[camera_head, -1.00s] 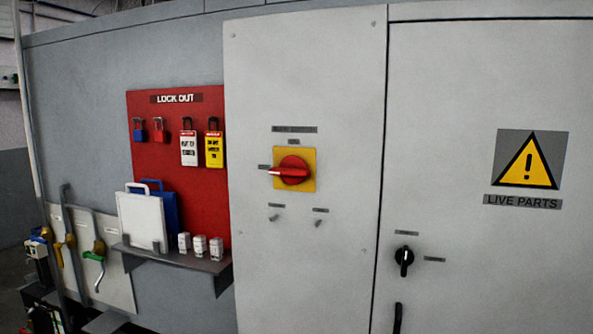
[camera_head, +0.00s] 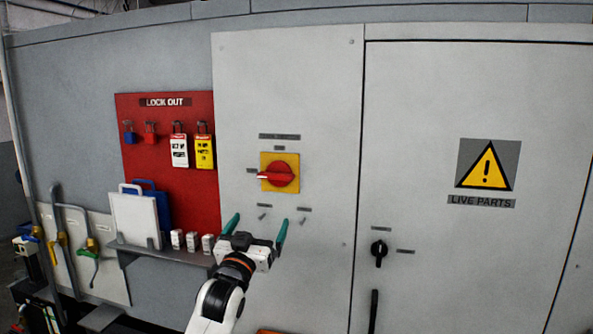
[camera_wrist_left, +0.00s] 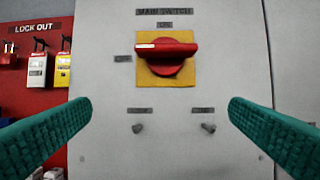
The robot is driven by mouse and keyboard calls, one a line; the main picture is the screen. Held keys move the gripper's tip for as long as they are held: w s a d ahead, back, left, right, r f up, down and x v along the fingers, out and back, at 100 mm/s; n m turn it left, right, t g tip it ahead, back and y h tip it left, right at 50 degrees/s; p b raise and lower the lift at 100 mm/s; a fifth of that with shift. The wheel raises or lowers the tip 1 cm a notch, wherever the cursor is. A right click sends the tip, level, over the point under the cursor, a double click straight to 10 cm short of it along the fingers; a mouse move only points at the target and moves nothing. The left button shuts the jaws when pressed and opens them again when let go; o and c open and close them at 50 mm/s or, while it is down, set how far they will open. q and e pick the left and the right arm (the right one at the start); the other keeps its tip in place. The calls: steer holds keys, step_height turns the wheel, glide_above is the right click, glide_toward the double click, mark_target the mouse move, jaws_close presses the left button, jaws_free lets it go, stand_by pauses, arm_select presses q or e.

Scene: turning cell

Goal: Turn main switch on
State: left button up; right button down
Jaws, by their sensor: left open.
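The main switch is a red rotary handle (camera_head: 279,174) on a yellow square plate (camera_head: 266,159), mounted on the grey cabinet panel. Its handle lies horizontal, with the light-marked end pointing left toward a small side label. In the left wrist view the red handle (camera_wrist_left: 166,52) is ahead, above centre, below a "MAIN SWITCH" label (camera_wrist_left: 164,12) and an "ON" label. My left gripper (camera_head: 256,231) is open and empty, below the switch and apart from it. Its green fingers show at both sides of the wrist view. My right gripper is not in view.
Two small toggles (camera_wrist_left: 138,127) sit below the switch. A red lockout board (camera_head: 158,185) with padlocks and tags hangs left, above a small shelf (camera_head: 170,253). A cabinet door (camera_head: 440,110) with a warning sign and a black knob (camera_head: 379,250) is at right.

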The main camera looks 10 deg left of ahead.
arm_select(q)
steer(key=t, duration=0.1)
glide_toward(274, 177)
steer(key=p+x, duration=0.4)
steer(key=x, duration=0.5)
steer(key=shift+w+r, duration=0.15)
steer(key=shift+w, duration=0.1)
steer(key=shift+p+x, duration=0.35)
steer(key=shift+x, duration=0.5)
steer(key=shift+c, duration=0.2)
steer(key=c, duration=0.8)
steer(key=shift+w, duration=0.1)
